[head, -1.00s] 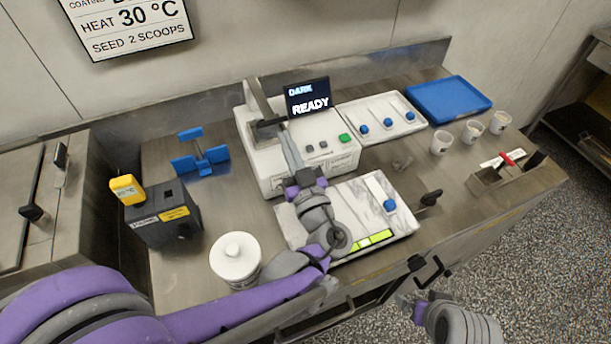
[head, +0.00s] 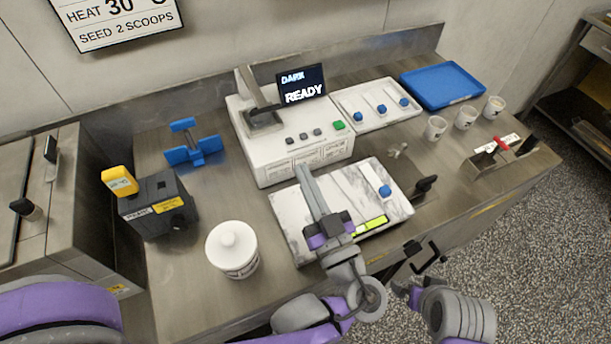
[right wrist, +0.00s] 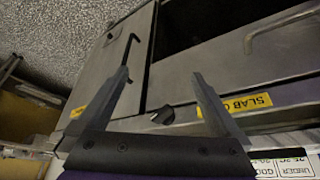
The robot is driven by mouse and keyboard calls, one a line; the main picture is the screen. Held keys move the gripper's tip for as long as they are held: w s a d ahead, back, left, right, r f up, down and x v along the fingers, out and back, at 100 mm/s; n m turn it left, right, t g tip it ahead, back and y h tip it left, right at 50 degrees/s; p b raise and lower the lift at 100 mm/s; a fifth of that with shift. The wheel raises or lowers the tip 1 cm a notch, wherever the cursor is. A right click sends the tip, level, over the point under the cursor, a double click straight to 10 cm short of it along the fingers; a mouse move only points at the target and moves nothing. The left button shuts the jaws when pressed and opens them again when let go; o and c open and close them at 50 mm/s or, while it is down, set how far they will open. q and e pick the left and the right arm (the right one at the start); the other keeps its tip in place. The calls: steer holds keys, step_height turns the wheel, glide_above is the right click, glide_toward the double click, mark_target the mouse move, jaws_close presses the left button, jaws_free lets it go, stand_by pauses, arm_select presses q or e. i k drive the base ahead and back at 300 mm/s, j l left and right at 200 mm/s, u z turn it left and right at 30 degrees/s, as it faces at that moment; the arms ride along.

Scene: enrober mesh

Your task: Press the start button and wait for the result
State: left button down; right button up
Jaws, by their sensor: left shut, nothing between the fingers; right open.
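The white machine (head: 290,160) stands at the back of the steel table. Its dark screen (head: 302,85) reads "DARK" and "READY".
A white lidded jar (head: 232,250) and a dark box with a yellow device (head: 120,181) stand left. A blue stand (head: 192,147) is behind them. A white tray with blue knobs (head: 375,120), a blue tray (head: 442,84) and white cups (head: 465,118) are right.

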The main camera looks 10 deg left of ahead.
mark_target(339, 125)
steer(key=k+l, duration=0.8)
steer(key=l, duration=0.1)
